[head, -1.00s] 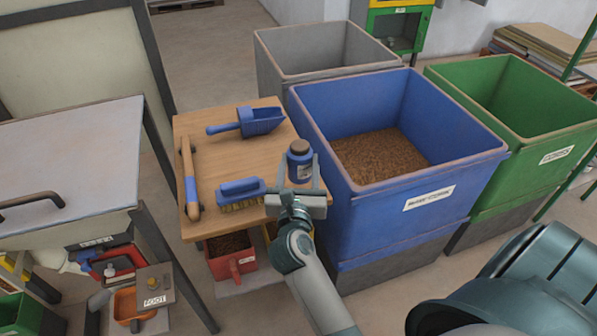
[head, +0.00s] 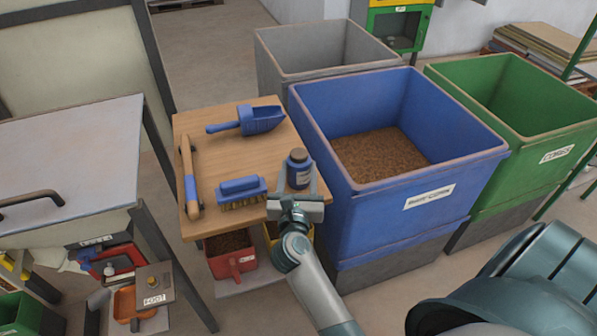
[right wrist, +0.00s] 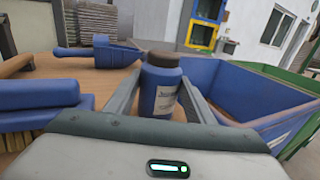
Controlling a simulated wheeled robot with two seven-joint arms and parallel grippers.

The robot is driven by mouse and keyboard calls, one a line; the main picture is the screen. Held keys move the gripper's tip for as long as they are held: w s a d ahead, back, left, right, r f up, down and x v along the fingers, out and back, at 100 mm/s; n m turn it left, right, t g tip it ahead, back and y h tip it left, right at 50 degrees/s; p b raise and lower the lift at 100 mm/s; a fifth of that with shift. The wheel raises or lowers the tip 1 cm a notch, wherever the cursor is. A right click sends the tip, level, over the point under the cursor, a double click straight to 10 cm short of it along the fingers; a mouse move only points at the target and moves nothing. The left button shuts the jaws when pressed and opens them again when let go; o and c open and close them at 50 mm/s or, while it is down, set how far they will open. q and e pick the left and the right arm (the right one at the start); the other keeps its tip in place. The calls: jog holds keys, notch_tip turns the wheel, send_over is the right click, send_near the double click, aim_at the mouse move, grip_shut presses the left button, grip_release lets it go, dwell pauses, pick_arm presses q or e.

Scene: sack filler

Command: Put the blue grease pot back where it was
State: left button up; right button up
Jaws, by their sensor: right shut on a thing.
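The blue grease pot (head: 298,170) has a brown lid and a pale label. It is upright at the right edge of the small wooden table (head: 228,160), beside the blue bin. My right gripper (head: 297,186) is shut on the pot, one finger on each side. In the right wrist view the pot (right wrist: 161,88) stands between the two fingers. I cannot tell for sure whether its base touches the tabletop. My left gripper is not in view.
A blue brush (head: 241,190), a blue scoop (head: 250,120) and a wooden-handled tool (head: 189,178) lie on the table. A blue bin (head: 345,215) of brown granules stands close on the right. Grey (head: 290,76) and green (head: 510,190) bins stand beyond.

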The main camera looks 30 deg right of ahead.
aim_at(298, 175)
jog(key=shift+f, duration=0.2)
jog(key=o, duration=1.3)
jog(key=shift+r, duration=0.1)
jog(key=shift+s+a, duration=0.1)
jog(key=shift+s, duration=0.05)
jog(key=b+v, duration=0.1)
jog(key=v, duration=0.5)
jog(key=shift+s+a+b, duration=0.1)
jog(key=shift+b, duration=0.25)
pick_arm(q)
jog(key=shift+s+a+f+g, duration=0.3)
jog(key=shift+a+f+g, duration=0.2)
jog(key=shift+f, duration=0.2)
pick_arm(e)
jog(key=shift+s+a, duration=0.25)
jog(key=shift+s, duration=0.15)
